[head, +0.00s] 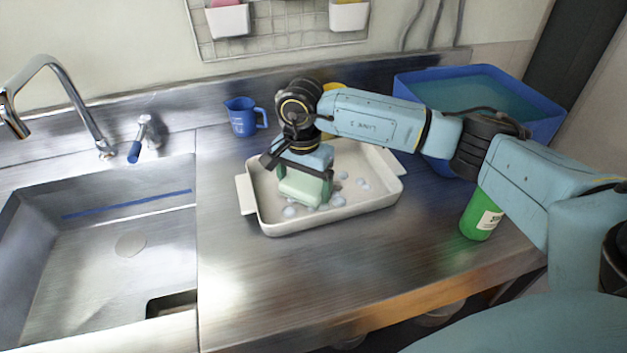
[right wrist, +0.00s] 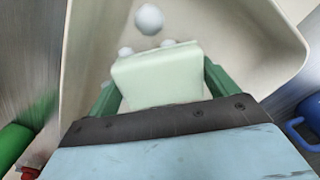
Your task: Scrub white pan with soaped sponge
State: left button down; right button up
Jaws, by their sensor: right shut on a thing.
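The white pan (head: 330,222) is a rectangular dish with side handles on the steel counter, right of the sink. My right gripper (head: 306,180) is inside the pan's outline, pointing down, shut on a pale green sponge (head: 301,191). The sponge is low in the pan; I cannot tell for sure whether it touches the floor. White suds (head: 363,184) lie around it in the pan. In the right wrist view the sponge (right wrist: 157,76) sits between the green fingers, with suds (right wrist: 149,19) and the pan's inner wall (right wrist: 272,35) beyond. My left gripper is not in view.
A sink (head: 110,235) with a faucet (head: 75,95) is at the left. A blue jug (head: 242,117) stands behind the pan. A blue tub (head: 545,128) of water is at the back right, and a green bottle (head: 478,217) stands right of the pan. The front counter is clear.

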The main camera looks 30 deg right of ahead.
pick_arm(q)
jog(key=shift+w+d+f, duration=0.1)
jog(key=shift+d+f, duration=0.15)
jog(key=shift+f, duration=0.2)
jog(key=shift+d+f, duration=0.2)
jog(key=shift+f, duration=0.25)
pick_arm(e)
jog(key=shift+w+a+f, duration=0.3)
jog(key=shift+a+f, duration=0.4)
jog(key=shift+a, duration=0.25)
jog(key=r+p, duration=0.1)
jog(key=r, duration=0.1)
jog(key=a+r+p, duration=0.1)
jog(key=r, duration=0.1)
jog(key=a+r+p, duration=0.1)
jog(key=r, duration=0.1)
jog(key=shift+w, duration=0.15)
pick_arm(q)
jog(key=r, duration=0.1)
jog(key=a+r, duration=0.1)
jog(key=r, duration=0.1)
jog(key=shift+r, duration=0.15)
pick_arm(e)
jog(key=shift+d+r, duration=0.2)
jog(key=shift+r, duration=0.25)
pick_arm(q)
jog(key=shift+p, duration=0.3)
pick_arm(e)
jog(key=shift+a, duration=0.1)
